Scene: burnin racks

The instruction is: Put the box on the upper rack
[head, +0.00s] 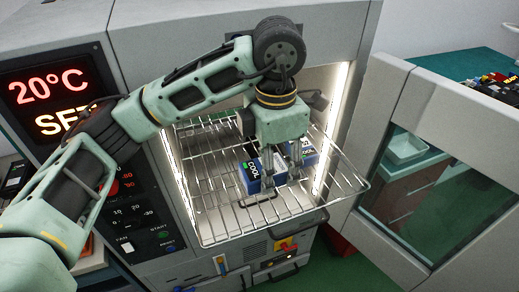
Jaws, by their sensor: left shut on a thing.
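A wire rack (222,222) sticks out of the lit chamber of a grey test oven. Blue-and-white boxes marked COOL show at it, one at the left (251,178) and one at the right (309,153). My left gripper (283,175) comes down from above with its fingers among these boxes. It is shut on a blue box, apparently the left one; the fingers partly hide it. I cannot tell whether that box touches the wires. The wires overlap, so I cannot clearly separate an upper rack from a lower one. My right gripper is not in view.
The oven door (428,165) stands open at the right, with a window. The control panel (125,195) and a lit 20°C display (55,98) are at the left. A green bench (450,64) with small parts is at the back right. The rack's front left part is bare.

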